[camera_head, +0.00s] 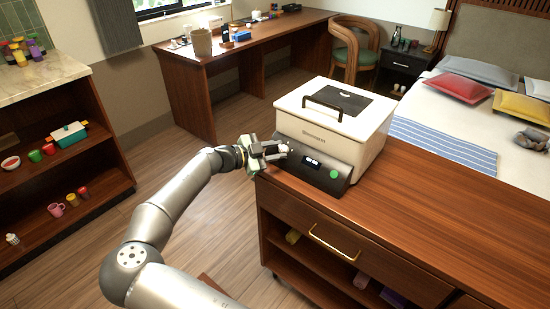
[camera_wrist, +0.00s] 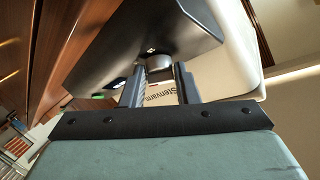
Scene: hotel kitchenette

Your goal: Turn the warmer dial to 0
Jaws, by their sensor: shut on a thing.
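The warmer (camera_head: 335,125) is a cream box with a black top handle and a dark sloped front panel (camera_head: 312,162). It stands near the left end of the wooden counter. The panel carries a small display and a round green button (camera_head: 334,174). My gripper (camera_head: 283,149) is at the panel's left part, shut on the dial. In the wrist view the grey round dial (camera_wrist: 158,68) sits between the two fingertips of my gripper (camera_wrist: 160,75). The dial's markings and setting cannot be read. The panel's dark face (camera_wrist: 135,45) also shows there.
The counter top (camera_head: 440,190) is bare to the right of the warmer. A drawer with a brass handle (camera_head: 335,243) is below it. A desk (camera_head: 240,50), a chair (camera_head: 355,45) and a bed (camera_head: 470,110) stand behind. A shelf unit (camera_head: 60,160) is at left.

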